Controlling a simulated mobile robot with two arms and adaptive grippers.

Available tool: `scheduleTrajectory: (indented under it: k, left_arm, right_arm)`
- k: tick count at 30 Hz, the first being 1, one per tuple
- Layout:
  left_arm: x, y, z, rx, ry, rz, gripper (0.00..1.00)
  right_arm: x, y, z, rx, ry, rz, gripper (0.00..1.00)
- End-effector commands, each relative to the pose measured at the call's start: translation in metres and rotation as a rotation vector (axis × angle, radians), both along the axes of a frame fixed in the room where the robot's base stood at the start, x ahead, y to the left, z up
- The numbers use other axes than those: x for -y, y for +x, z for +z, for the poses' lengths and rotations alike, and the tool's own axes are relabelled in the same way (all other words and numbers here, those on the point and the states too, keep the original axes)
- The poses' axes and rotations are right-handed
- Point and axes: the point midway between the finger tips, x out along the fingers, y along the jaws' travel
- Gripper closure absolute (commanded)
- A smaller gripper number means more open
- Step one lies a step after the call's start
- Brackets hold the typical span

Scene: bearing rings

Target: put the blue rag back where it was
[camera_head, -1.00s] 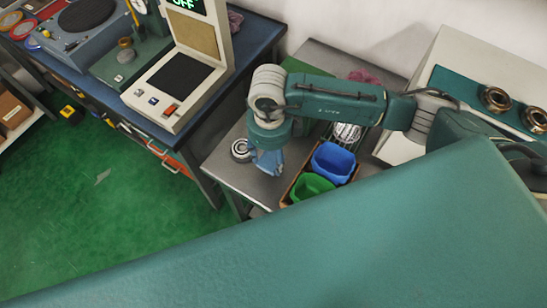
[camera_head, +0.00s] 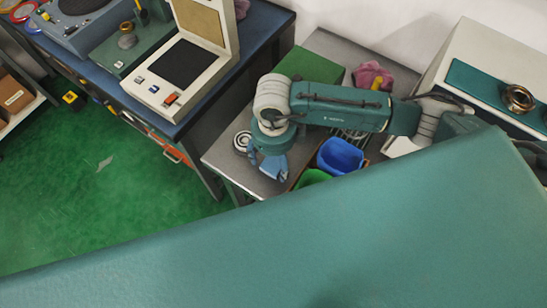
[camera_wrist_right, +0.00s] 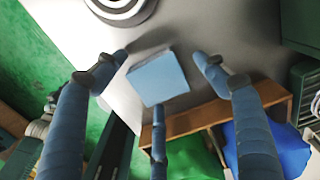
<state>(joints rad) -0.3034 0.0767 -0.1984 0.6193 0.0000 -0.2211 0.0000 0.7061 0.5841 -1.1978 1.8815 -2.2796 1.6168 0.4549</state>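The blue rag (camera_wrist_right: 158,77) is a small light-blue folded square in the right wrist view. It appears to lie on the grey metal table (camera_wrist_right: 195,35). My right gripper (camera_wrist_right: 160,65) is open above it, with two fingers spread to either side of the rag and the third at its lower edge. I see clear gaps between the side fingers and the rag. In the head view my right gripper (camera_head: 268,160) points down over the table's front part, and the rag is hard to tell apart from the blue fingers there. My left gripper is not in view.
A blue bin (camera_head: 340,157) and a green bin (camera_head: 313,177) stand in a wooden tray right of the gripper. A bearing ring (camera_head: 243,142) lies to its left. A pink cloth (camera_head: 373,75) lies at the back. A teal surface covers the lower foreground.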

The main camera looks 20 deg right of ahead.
Motion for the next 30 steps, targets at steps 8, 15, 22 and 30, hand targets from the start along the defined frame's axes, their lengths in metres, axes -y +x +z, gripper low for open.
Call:
scheduleTrajectory:
  k: [8,15,22,30]
  left_arm:
    - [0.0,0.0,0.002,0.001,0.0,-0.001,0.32]
    - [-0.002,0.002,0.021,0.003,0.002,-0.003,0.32]
    - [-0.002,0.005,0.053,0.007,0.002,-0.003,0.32]
    - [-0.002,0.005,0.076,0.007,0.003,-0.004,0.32]
  right_arm:
    - [0.0,0.0,0.002,0.0,0.0,0.0,0.29]
    - [0.0,0.001,0.028,0.002,0.0,0.0,0.29]
    - [0.0,0.001,0.078,0.002,0.0,0.0,0.29]
    - [0.0,0.001,0.122,0.001,0.0,0.0,0.29]
